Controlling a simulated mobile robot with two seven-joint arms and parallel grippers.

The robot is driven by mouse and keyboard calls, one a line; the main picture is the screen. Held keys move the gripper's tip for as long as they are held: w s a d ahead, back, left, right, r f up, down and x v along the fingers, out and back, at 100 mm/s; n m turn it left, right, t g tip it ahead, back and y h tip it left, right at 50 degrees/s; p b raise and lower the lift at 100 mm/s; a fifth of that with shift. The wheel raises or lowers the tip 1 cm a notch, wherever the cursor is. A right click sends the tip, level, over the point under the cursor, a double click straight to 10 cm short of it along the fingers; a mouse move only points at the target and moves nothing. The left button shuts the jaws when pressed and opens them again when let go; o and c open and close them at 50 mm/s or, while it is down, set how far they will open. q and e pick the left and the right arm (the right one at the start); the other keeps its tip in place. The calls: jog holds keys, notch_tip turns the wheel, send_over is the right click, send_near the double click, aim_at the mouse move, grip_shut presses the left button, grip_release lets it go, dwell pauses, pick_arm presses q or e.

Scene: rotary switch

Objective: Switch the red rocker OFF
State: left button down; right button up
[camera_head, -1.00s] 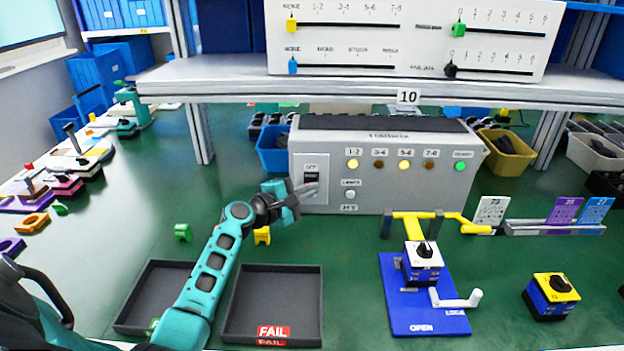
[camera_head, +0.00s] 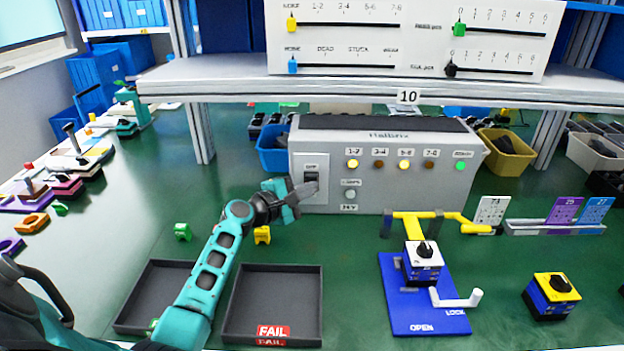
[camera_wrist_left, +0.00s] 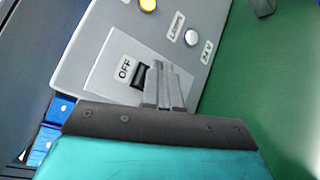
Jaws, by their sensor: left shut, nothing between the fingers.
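The rocker (camera_head: 311,177) is a small switch on the left of the grey box's front, under an OFF label. It looks dark, and no red shows on it. My right gripper is not in view.
The grey box (camera_head: 400,185) has several lamps; some are yellow and the right one is green. A white button (camera_head: 350,194) is right of the rocker. A shelf (camera_head: 360,85) overhangs behind. Dark trays (camera_head: 322,310) and a blue fixture (camera_head: 400,325) stand in front.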

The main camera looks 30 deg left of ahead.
pick_arm(q)
jog(key=shift+w+a, duration=0.15)
jog(key=shift+w, duration=0.1)
jog(key=shift+w+a, duration=0.15)
jog(key=shift+w, duration=0.15)
dwell(0.7)
jog(key=shift+s, duration=0.15)
jog(key=shift+s+d, duration=0.4)
jog(key=shift+s, duration=0.1)
jog(key=s+d, duration=0.1)
jog(key=s+p, duration=0.1)
jog(key=s, duration=0.1)
jog(key=s+d+p, duration=0.1)
jog(key=shift+s+d+f, duration=0.15)
jog(key=shift+d+f, duration=0.15)
jog(key=shift+f, duration=0.1)
dwell(0.5)
